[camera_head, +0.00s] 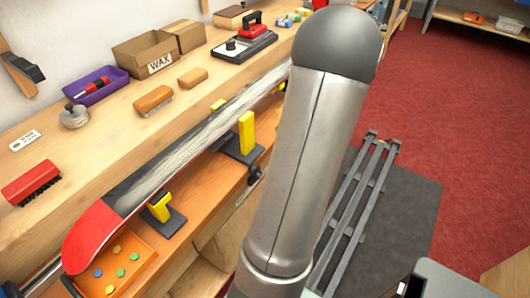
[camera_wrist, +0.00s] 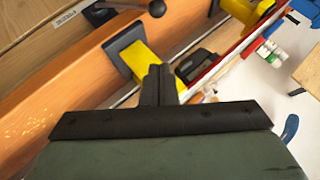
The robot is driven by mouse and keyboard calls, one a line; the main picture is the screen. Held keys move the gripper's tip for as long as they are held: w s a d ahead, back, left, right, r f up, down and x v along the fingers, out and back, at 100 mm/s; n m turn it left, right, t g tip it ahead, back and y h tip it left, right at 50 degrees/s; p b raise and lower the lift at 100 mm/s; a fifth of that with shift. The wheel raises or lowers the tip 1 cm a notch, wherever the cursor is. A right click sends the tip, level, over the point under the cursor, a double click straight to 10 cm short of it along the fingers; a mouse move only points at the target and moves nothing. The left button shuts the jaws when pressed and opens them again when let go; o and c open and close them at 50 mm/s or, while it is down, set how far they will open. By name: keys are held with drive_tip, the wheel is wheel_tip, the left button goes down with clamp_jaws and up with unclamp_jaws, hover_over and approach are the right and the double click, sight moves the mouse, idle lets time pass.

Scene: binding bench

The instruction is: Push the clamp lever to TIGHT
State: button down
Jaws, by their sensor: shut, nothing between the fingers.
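The clamp lever (camera_wrist: 156,8) shows at the top edge of the wrist view as a thin grey rod with a black ball knob. Part of it is cut off by the frame. A small white label (camera_wrist: 66,18) sits on the wood near it; I cannot read it surely. My gripper (camera_wrist: 160,72) is shut and empty, its dark fingertips together in front of a yellow clamp block (camera_wrist: 139,63). The fingertips are apart from the lever's knob, below it in the picture. In the head view my arm hides the gripper, and a dark knob (camera_head: 255,173) shows below the bench edge.
A ski or board (camera_head: 179,154) with a red tip lies along the bench, held by yellow clamps (camera_head: 246,132). A wax box (camera_head: 147,53), an iron (camera_head: 247,40), brushes (camera_head: 154,101) and a purple tray (camera_head: 96,86) stand behind it. The red floor (camera_head: 440,110) is open at right.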

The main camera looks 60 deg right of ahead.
drive_tip(key=w+a+f+p, duration=0.1)
drive_tip(key=w+a+f, duration=0.2)
drive_tip(key=a+f, duration=0.3)
drive_tip(key=shift+w+a+f, duration=0.25)
drive_tip(key=shift+f, duration=0.9)
